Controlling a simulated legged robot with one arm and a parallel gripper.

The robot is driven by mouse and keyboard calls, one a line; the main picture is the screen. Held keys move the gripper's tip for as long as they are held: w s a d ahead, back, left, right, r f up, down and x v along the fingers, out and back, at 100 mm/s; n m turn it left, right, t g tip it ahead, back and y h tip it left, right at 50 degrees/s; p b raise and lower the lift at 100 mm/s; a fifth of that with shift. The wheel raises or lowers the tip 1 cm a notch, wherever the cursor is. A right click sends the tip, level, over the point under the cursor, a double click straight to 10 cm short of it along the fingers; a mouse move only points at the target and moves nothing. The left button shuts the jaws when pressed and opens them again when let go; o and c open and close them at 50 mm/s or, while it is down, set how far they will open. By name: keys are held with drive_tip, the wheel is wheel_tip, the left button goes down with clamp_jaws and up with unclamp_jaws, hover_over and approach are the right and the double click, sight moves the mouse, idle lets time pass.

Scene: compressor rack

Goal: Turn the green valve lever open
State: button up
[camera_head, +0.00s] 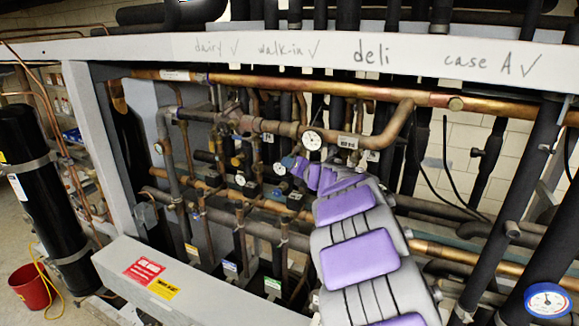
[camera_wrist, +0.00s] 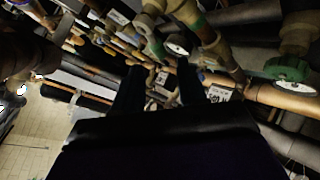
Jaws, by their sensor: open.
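No green lever shows clearly in either view. In the wrist view a green round part (camera_wrist: 286,68) sits on a pipe fitting at the right edge; I cannot tell if it is the valve lever. My gripper (camera_wrist: 160,84) shows there as two dark fingers, apart and with nothing seen held between them. Pipes and a tag lie beyond the fingertips. In the head view my grey and purple arm reaches into the rack from the bottom right. It hides part of the pipes, and its far end is near the middle of the pipework.
A white gauge (camera_head: 312,140) is just above my arm's end. A copper pipe (camera_head: 370,93) crosses under the white labelled beam (camera_head: 290,50). A grey ledge (camera_head: 205,296) runs along the front left. A red bucket (camera_head: 31,285) and a black cylinder (camera_head: 40,190) stand left.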

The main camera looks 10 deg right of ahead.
drive_tip(key=f+b+v, duration=0.1)
drive_tip(key=f+v, duration=0.1)
drive_tip(key=v, duration=0.6)
drive_tip(key=shift+s+b, duration=0.35)
drive_tip(key=shift+b, duration=0.05)
wheel_tip(320, 180, down, 7)
drive_tip(key=s+d+n+t+y+b, duration=0.2)
drive_tip(key=n+t+b, duration=0.1)
drive_tip(key=t+b, duration=0.3)
drive_tip(key=shift+t, duration=0.3)
drive_tip(key=p+x, duration=0.1)
drive_tip(key=x, duration=0.4)
drive_tip(key=p+x, duration=0.2)
drive_tip(key=x, duration=0.4)
drive_tip(key=p+x, duration=0.1)
drive_tip(key=x, duration=0.4)
drive_tip(key=shift+w+a+r+p, duration=0.2)
drive_tip(key=shift+r+p, duration=0.2)
drive_tip(key=shift+w+a, duration=0.1)
drive_tip(key=shift+w, duration=0.4)
drive_tip(key=shift+r, duration=0.1)
drive_tip(key=shift+a, duration=0.1)
clamp_jaws()
